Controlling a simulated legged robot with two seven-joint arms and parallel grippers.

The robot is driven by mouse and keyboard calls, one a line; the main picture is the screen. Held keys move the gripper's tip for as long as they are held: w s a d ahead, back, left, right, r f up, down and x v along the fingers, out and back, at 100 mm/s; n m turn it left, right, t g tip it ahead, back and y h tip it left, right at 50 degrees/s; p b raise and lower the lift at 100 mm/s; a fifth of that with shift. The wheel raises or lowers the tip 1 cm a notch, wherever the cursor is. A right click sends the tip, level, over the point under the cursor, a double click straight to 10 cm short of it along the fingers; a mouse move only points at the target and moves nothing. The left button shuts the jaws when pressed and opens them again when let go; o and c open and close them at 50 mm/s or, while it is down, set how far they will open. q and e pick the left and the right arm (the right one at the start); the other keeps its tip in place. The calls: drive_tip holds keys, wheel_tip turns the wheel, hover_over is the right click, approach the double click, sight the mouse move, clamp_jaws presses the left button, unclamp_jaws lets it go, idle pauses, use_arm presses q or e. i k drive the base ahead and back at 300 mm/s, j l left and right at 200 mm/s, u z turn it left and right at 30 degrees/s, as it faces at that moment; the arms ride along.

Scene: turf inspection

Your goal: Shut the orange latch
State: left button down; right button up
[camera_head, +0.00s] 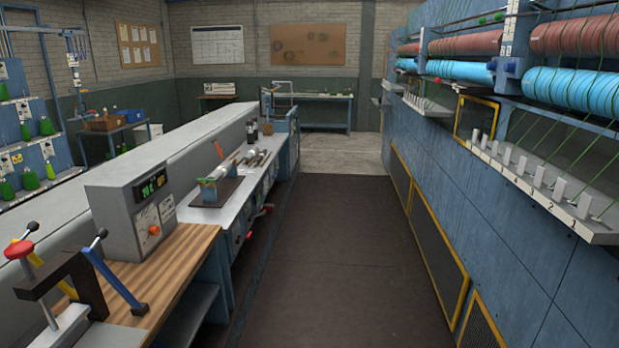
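I cannot make out an orange latch in the head view. The orange parts I see are a small round knob (153,230) on the front of a grey control box (130,208) and a thin orange-red handle (218,150) standing up farther along the bench. The control box has a lit green and amber display and stands on a wooden bench top (185,250). Neither of my grippers is in view.
A clamp-like device (62,275) with red, yellow and blue levers stands at the lower left. A long blue machine wall (500,220) with yarn rolls (575,90) runs along the right. The dark floor aisle (330,250) between is clear.

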sight(219, 150)
drive_tip(key=i+j, duration=0.1)
drive_tip(key=i, duration=2.6)
drive_tip(key=i+l, duration=0.1)
drive_tip(key=i, duration=0.45)
drive_tip(key=i+u, duration=0.1)
drive_tip(key=i, duration=0.45)
drive_tip(key=i+l, duration=0.2)
drive_tip(key=i, duration=0.35)
drive_tip(key=i+l+u, duration=0.1)
drive_tip(key=i, duration=0.45)
drive_tip(key=i+j+u, duration=0.5)
drive_tip(key=i, duration=0.2)
drive_tip(key=i+j+u, duration=0.2)
drive_tip(key=i, duration=0.2)
drive_tip(key=k+l, duration=0.05)
drive_tip(key=l, duration=0.05)
